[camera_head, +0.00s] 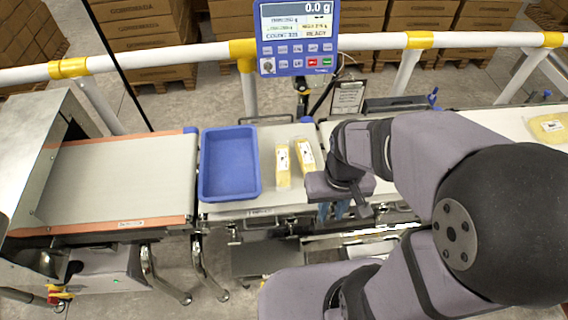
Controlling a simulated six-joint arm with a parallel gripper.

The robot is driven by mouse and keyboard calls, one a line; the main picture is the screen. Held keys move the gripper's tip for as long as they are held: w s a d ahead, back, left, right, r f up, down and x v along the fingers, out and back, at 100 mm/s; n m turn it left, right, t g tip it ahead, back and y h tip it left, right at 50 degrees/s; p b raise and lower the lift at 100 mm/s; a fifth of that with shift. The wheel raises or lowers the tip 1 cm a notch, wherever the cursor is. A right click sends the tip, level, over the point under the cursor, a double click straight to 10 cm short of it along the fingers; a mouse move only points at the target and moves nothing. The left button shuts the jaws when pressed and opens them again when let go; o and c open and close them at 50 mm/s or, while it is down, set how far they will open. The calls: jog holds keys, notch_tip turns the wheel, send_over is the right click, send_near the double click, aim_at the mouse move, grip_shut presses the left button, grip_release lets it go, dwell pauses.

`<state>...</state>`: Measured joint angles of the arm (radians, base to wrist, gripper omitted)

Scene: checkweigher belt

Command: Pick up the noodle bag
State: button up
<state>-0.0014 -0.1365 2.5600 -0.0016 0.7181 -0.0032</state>
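Two slim yellow packs with white labels, a left one (283,166) and a right one (305,157), lie side by side on the middle belt section, just right of the blue tray. A wider yellow bag with a white label (549,127) lies on the belt at the far right edge, partly cut off. I cannot read the labels, so which one is the noodle bag is unclear. My gripper (334,210) hangs near the belt's front edge, right of and nearer than the two packs, apart from them. Its fingers are small and partly hidden, so their opening is unclear.
An empty blue tray (230,193) sits on the middle section. The left belt (115,180) is clear, with a metal housing (40,150) at its left end. A display (297,38) reading 0.0 g stands behind the belt. A white rail with yellow joints (190,55) runs along the back.

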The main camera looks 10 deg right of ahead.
jog(key=o, duration=0.7)
